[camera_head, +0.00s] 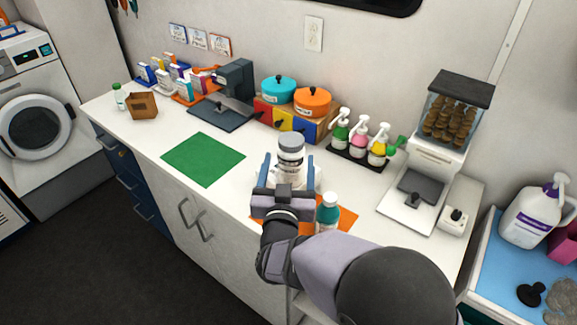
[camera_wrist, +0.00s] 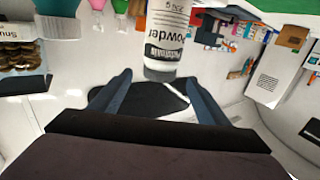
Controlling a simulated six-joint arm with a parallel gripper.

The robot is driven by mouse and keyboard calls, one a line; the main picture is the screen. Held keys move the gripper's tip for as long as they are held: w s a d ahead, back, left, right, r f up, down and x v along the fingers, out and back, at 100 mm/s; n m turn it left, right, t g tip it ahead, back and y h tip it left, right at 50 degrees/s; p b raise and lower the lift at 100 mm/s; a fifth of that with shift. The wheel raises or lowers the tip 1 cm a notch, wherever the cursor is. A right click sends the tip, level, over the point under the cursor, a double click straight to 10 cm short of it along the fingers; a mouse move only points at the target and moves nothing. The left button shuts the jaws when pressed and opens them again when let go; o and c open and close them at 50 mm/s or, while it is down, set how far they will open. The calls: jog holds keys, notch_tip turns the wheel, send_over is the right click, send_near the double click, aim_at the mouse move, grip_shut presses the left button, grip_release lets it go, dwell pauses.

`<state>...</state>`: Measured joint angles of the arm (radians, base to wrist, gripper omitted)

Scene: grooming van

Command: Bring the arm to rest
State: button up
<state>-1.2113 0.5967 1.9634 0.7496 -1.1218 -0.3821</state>
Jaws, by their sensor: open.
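My gripper (camera_head: 288,172) is over the front right part of the white counter (camera_head: 215,215), with its two blue fingers apart. A white powder bottle with a grey cap (camera_head: 291,155) shows just beyond and between the fingers. In the wrist view the fingers (camera_wrist: 158,90) are spread with nothing between their tips, and the powder bottle (camera_wrist: 165,35) is past them. My gripper hides the bottle's lower part in the head view, so I cannot tell exactly what it stands on.
Pump bottles (camera_head: 358,138), a kibble dispenser (camera_head: 436,150) and lidded pots (camera_head: 312,102) line the back. The green mat (camera_head: 203,159) at left is bare.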

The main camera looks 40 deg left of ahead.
dwell(0.4)
